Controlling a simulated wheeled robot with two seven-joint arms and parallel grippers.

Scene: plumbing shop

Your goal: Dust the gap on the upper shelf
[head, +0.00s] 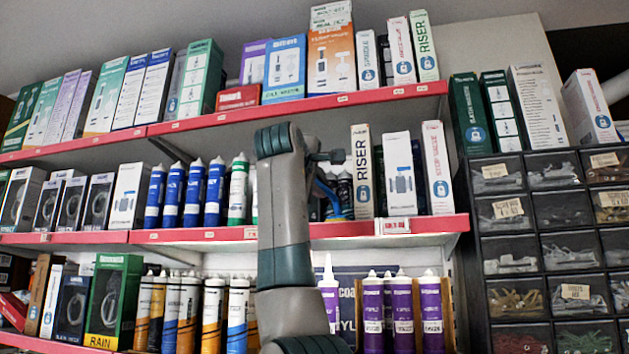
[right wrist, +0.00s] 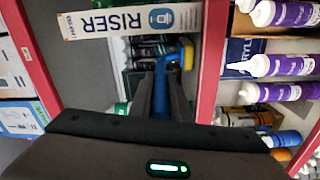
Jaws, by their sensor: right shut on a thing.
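My right gripper (head: 328,158) is in front of the middle shelf board (head: 340,229). It is shut on a blue-handled tool (right wrist: 162,98), which also shows as a blue strip in the head view (head: 330,192). A yellow part (right wrist: 188,58) shows at the tool's far end in the right wrist view. The tool reaches into the space between the tubes and the RISER box (head: 362,171). Dark items (right wrist: 150,50) stand deeper in that space. My arm hides much of this stretch in the head view, and whether the tool touches the shelf cannot be told. My left gripper is out of view.
Blue tubes (head: 193,193) and a green-white tube (head: 238,189) stand left of my arm. White boxes (head: 400,174) stand right of the RISER box. The top shelf edge (head: 390,93) runs above, with boxes on it. Purple tubes (head: 403,306) stand below. Drawers (head: 500,213) are at right.

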